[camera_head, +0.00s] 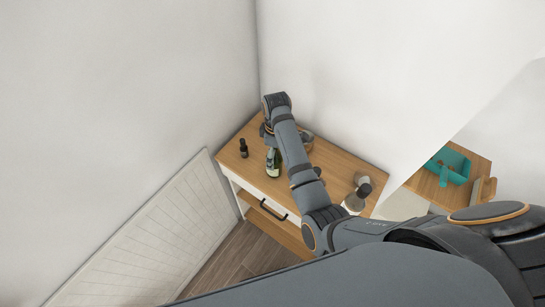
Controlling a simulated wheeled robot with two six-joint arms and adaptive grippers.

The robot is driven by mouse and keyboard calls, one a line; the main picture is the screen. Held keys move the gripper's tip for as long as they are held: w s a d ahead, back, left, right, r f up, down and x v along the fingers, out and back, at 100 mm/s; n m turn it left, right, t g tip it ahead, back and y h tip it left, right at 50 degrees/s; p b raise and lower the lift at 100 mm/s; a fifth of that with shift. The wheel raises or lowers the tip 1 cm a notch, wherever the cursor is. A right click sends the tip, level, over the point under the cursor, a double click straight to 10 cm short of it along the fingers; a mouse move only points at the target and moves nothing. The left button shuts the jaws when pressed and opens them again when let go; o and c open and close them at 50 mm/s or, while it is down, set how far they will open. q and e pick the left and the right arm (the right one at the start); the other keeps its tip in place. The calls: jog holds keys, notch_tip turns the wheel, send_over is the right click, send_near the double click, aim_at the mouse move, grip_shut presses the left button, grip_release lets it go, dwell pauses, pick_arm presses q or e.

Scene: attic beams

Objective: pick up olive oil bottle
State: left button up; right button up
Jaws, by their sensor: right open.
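A dark green bottle with a pale label (273,163), which looks like the olive oil bottle, stands upright on the wooden top of a small white-fronted table (335,165). My right arm reaches in from the lower right and passes just right of the bottle. My right gripper (267,130) is at the arm's far end, above and behind the bottle; it is open and small in the picture. The arm hides part of the tabletop, and I cannot tell the exact gap between fingers and bottle. My left gripper is not in view.
A small dark bottle (243,148) stands to the left. A bowl-like item (307,138) is partly behind my arm. A dark-topped jar (361,192) stands near the right end. Walls close in the back and left. A teal bin (449,165) sits on another wooden surface.

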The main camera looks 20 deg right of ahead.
jog(key=shift+w+a+f, duration=0.2)
jog(key=shift+w+f, duration=0.3)
jog(key=shift+w, duration=0.05)
jog(key=shift+s+d+r, duration=0.2)
jog(key=shift+s+d, duration=0.1)
jog(key=shift+s, duration=0.15)
jog(key=c, duration=0.5)
jog(key=shift+s, duration=0.1)
jog(key=shift+c, duration=1.1)
jog(key=shift+a, duration=0.15)
jog(key=c, duration=0.7)
grip_shut()
